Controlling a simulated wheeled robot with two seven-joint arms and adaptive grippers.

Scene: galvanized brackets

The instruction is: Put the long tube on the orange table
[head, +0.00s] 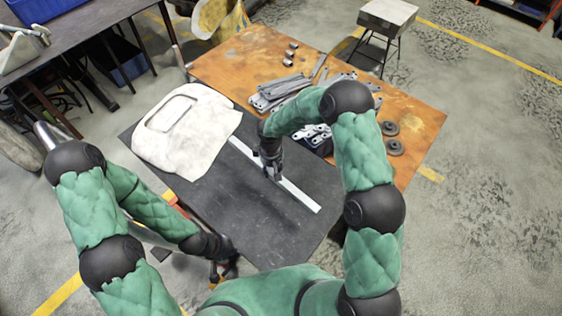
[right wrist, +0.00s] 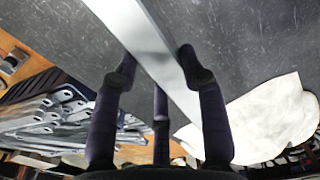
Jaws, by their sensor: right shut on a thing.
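The long tube (head: 300,195) is a straight, pale metal bar. It lies diagonally over the dark table (head: 215,205), and I cannot tell whether it touches the top. My right gripper (head: 271,172) is shut on it near its middle. In the right wrist view the tube (right wrist: 150,40) runs between the fingers (right wrist: 158,75). The orange table (head: 235,65) stands just beyond the dark one. My left gripper (head: 224,270) is low at the dark table's near edge, empty, with its fingers apart.
Grey brackets (head: 275,92) cover the middle of the orange table, with dark round discs (head: 392,147) at its right and small cylinders (head: 290,55) at the back. Its left part is bare. A white moulded panel (head: 190,145) lies on the dark table's left. A stool (head: 388,15) stands behind.

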